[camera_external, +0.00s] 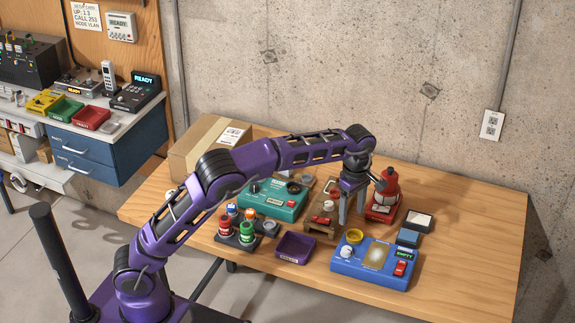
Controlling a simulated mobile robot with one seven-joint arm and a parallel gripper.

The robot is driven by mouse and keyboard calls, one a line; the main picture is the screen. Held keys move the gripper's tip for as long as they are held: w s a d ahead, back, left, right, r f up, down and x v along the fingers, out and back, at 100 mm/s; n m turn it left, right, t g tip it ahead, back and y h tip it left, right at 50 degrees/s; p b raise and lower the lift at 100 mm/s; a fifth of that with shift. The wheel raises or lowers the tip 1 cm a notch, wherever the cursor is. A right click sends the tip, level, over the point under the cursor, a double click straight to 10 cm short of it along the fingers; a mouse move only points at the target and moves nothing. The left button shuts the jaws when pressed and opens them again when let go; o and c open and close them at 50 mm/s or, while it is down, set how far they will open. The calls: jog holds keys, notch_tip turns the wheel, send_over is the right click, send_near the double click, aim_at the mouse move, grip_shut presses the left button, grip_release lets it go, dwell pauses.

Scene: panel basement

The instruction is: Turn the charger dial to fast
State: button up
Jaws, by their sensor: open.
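A teal box (272,203) stands mid-table with a black knob (254,188) at its left and a small red part on top. Its lettering is too small to read, so I cannot tell if it is the charger or where its knob is set. A blue device (372,281) at the front right has a white knob (347,252), a yellow ring, a pale window and a red switch. My gripper (351,218) points down, open, between a brown board (320,228) and a red device. I see nothing between its fingers.
A red bottle-shaped device (389,187) stands close to the gripper's right. A purple tray (295,247) and several small colored bottles (246,232) stand at the front left. A cardboard box (200,148) is at the back. The table's right side (475,240) is clear.

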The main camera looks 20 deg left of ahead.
aim_at(347, 250)
notch_tip(347, 250, down, 14)
jog(key=shift+f+b, duration=0.1)
jog(key=shift+b, duration=0.6)
grip_shut()
